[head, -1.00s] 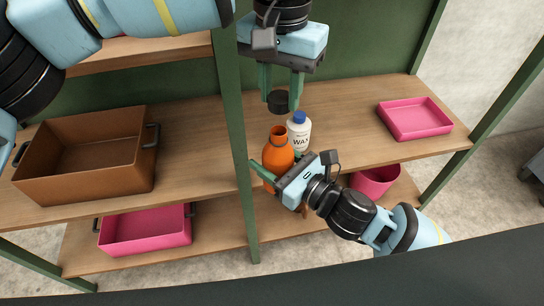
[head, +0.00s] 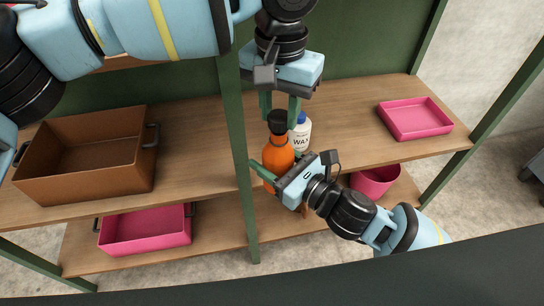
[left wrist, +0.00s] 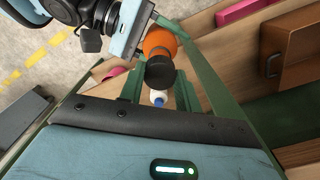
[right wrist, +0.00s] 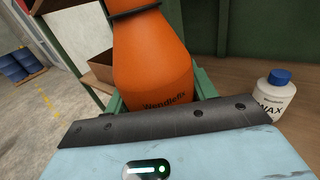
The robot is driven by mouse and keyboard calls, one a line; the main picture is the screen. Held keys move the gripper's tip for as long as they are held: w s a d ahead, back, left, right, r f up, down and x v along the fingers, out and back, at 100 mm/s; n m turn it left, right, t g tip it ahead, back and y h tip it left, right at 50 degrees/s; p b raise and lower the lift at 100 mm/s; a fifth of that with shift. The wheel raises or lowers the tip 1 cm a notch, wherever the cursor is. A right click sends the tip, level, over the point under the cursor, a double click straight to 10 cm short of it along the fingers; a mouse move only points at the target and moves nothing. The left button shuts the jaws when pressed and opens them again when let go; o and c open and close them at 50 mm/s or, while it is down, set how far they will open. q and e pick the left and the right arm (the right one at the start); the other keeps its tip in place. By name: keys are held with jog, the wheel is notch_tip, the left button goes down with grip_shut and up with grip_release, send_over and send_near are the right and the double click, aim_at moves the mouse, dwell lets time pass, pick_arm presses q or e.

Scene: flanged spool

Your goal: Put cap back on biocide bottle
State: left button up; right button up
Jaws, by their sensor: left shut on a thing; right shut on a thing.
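The orange biocide bottle (head: 277,156) stands upright near the front of the middle shelf. My right gripper (head: 280,168) is shut on its body from the front; the bottle fills the middle of the right wrist view (right wrist: 155,62). My left gripper (head: 280,112) points down and is shut on the black cap (head: 279,121), which sits at the bottle's neck. The left wrist view shows the cap (left wrist: 160,76) in line with the orange bottle (left wrist: 158,43). I cannot tell whether the cap is seated or only resting on the neck.
A white wax bottle with a blue cap (head: 301,132) stands close behind and right of the biocide bottle. A green shelf post (head: 238,150) rises just left. A brown crate (head: 85,165) and a pink tray (head: 415,118) stand farther off on the shelf.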

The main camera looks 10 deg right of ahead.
aim_at(278, 155)
dwell(0.7)
pick_arm(q)
jog(key=shift+f, duration=0.85)
jog(key=shift+f, duration=0.55)
